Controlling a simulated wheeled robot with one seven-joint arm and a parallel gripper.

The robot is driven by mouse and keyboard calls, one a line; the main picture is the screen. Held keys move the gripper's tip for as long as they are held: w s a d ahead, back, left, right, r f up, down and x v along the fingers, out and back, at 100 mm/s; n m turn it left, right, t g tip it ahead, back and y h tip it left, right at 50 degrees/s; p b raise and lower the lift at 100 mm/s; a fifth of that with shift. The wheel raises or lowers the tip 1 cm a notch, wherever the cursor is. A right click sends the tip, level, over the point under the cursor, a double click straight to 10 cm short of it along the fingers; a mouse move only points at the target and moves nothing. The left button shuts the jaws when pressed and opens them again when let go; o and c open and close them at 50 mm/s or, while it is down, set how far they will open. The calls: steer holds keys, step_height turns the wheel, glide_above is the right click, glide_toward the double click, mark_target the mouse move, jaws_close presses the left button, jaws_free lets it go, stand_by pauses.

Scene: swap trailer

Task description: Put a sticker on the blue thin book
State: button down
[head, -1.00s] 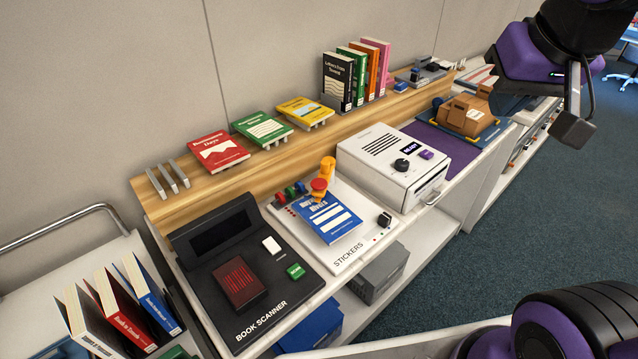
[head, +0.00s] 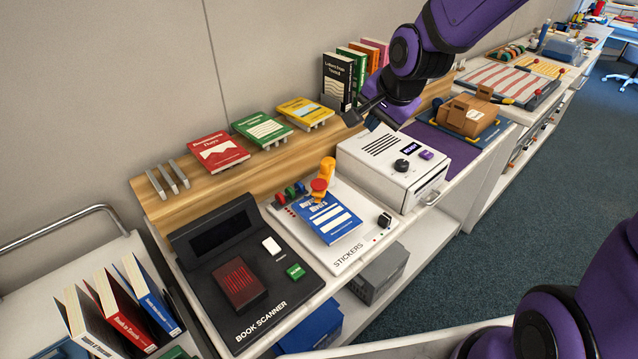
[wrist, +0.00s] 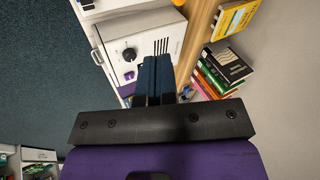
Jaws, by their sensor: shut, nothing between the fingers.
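The blue thin book (head: 330,221) lies flat on the white sticker station (head: 347,250), its cover facing up. An orange press (head: 327,173) with a red knob (head: 319,186) stands over the book's far edge. My gripper (head: 360,112) is above the far left corner of the white machine, in front of the shelf's standing books. It is shut and empty. In the wrist view my gripper's dark fingers (wrist: 155,78) sit together over the white machine. The blue book does not show in the wrist view. Whether a sticker is on it I cannot tell.
Left of the station is a black book scanner (head: 215,290); right of it stands the white machine (head: 375,180) with knob and purple button. A wooden shelf (head: 210,180) behind carries red, green and yellow books. A brown parcel (head: 466,116) sits farther right.

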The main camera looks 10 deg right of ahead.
mark_target(319, 185)
steer(key=w+a+f+m+t+y, duration=0.1)
steer(key=w+a+f+m+y, duration=0.3)
steer(key=w+a+f+m, duration=0.4)
steer(key=shift+w+a+f+m+y, duration=0.15)
steer(key=shift+a+f+m+y, duration=0.35)
steer(key=shift+a+f, duration=0.55)
steer(key=shift+f, duration=4.4)
steer(key=shift+d+f, duration=0.1)
steer(key=shift+f, duration=0.05)
steer(key=shift+f, duration=0.3)
steer(key=shift+f, duration=0.65)
steer(key=shift+r, duration=1.1)
